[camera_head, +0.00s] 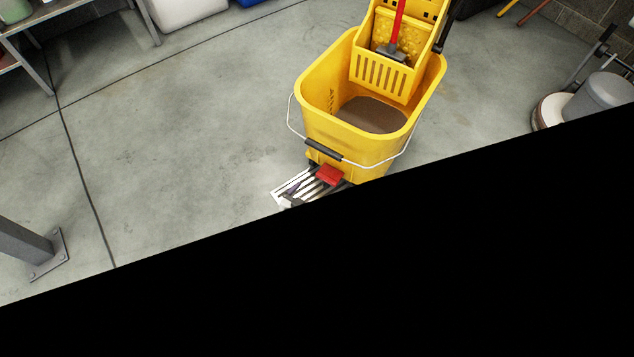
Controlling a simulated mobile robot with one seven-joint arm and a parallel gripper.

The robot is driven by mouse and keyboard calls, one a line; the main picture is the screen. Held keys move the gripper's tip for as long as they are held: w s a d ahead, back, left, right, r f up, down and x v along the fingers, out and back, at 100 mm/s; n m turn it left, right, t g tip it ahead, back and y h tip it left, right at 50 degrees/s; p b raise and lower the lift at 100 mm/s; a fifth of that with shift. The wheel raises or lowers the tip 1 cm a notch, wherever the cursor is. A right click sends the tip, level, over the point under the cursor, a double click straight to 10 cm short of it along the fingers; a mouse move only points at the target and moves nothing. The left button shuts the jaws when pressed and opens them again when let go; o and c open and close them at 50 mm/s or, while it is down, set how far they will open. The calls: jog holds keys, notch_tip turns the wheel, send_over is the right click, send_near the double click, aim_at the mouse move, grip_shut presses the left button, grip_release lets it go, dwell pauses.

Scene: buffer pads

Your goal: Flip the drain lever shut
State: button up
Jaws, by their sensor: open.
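A yellow mop bucket (322,128) stands on the floor right of the middle, with brown dirty water inside. A red lever (330,174) sticks out low on its near side, below the dark handle grip. I cannot tell for certain whether it stands open or shut. A bright slatted metal piece (294,187), like a floor grate, lies beside and below the lever; its near part is cut off by a black area. I cannot make out my gripper in this view.
The black area hides the whole lower right. The bucket's wire bail (291,125) hangs around its near side. A wringer (376,77) with a red-handled tool sits on the bucket. A grey post (22,245) stands lower left. The floor (180,130) left of the bucket is clear.

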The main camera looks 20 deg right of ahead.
jog(key=shift+p+v, duration=0.45)
jog(key=shift+v, duration=0.85)
